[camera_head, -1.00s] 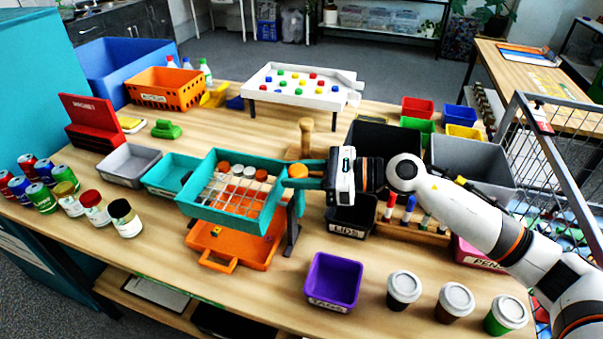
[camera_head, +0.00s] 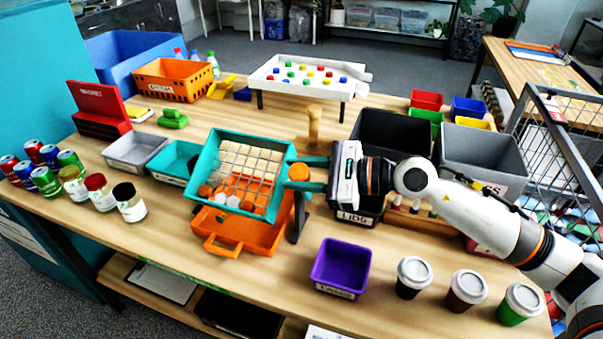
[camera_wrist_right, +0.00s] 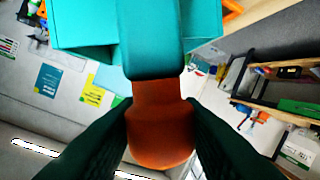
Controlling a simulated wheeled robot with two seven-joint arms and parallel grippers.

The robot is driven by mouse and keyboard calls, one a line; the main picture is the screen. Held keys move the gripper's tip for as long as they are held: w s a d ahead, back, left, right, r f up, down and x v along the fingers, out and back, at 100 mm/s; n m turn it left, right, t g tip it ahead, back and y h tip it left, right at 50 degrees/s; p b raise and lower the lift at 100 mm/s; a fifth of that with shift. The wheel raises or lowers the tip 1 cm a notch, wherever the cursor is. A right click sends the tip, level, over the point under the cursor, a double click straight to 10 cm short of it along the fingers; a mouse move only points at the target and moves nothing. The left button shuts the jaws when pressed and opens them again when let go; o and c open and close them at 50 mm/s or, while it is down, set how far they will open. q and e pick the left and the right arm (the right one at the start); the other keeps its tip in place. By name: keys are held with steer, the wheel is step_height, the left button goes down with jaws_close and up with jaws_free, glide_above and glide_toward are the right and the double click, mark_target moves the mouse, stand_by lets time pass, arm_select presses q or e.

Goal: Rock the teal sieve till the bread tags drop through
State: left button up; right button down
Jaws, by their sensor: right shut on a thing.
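The teal sieve (camera_head: 279,199) has a wire mesh and is held tilted above the orange tray (camera_head: 255,238). Orange and white discs (camera_head: 232,193) lie at its near end; I cannot tell if small bread tags are among them. My right gripper (camera_head: 309,174) is shut on the sieve's handle, which has an orange end (camera_head: 298,172). In the right wrist view, the dark fingers press both sides of the orange handle end (camera_wrist_right: 160,134), and the teal sieve wall (camera_wrist_right: 88,22) is beyond it. The sieve hides much of the tray. My left gripper is out of view.
A purple bin (camera_head: 340,267) and several lidded cups (camera_head: 413,272) stand at the near right. Grey (camera_head: 135,152) and teal (camera_head: 174,162) bins sit left of the sieve. A black bin marked LIDS (camera_head: 357,217) is close to the right gripper.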

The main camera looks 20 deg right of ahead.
steer(key=shift+s+a+f, duration=0.3)
steer(key=shift+s+f, duration=0.05)
steer(key=shift+f, duration=0.05)
steer(key=c, duration=1)
jaws_free()
steer(key=shift+r, duration=0.15)
step_height(320, 180, up, 10)
steer(key=shift+b, duration=0.45)
